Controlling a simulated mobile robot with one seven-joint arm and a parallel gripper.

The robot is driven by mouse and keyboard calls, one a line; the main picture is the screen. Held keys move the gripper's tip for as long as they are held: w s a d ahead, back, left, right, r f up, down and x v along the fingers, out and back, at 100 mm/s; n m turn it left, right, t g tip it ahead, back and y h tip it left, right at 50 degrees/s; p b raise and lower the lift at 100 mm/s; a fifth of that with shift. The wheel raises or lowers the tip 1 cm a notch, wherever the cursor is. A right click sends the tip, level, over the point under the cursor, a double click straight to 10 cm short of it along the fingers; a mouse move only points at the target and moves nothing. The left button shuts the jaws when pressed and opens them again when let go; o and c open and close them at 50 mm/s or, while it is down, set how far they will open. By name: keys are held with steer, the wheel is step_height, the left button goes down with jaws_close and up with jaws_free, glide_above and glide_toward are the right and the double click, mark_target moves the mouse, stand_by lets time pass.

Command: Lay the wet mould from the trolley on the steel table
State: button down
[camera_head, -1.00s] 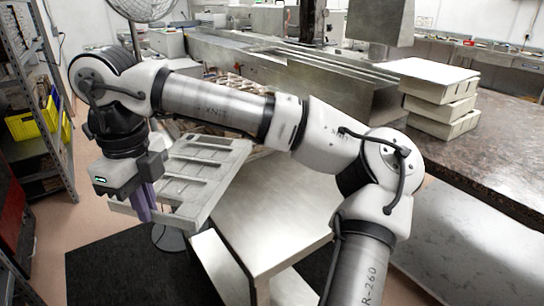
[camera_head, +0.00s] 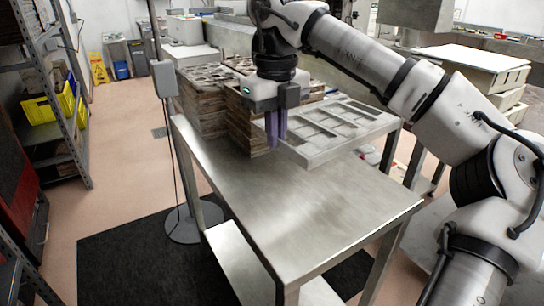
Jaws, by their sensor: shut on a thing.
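The mould (camera_head: 345,137), a pale grey rectangular tray with several recessed compartments, hangs out to the right of my gripper (camera_head: 276,130). My gripper points down, and its purple fingers are shut on the mould's left edge. The mould is nearly level over the far right part of the steel table (camera_head: 290,210). I cannot tell how much gap lies beneath it. The table's top is bare and shiny from the middle to the near edge. The trolley cannot be made out for certain.
Brown mould stacks (camera_head: 203,103) stand at the table's far end; I cannot tell whether they rest on it. A grey post with a box (camera_head: 164,79) and round foot stands at the table's left. Shelving (camera_head: 60,110) lines the left; pale blocks (camera_head: 480,75) sit right.

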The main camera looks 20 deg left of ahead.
mark_target(280, 218)
steer(key=shift+m, duration=0.4)
steer(key=f, duration=0.6)
steer(key=w+f+p, duration=0.1)
steer(key=f, duration=1.2)
steer(key=shift+w+d+f+p, duration=0.25)
steer(key=shift+w+d+p, duration=0.05)
steer(key=shift+p, duration=0.05)
steer(key=c, duration=2)
jaws_free()
steer(key=shift+f, duration=0.15)
steer(key=o, duration=0.4)
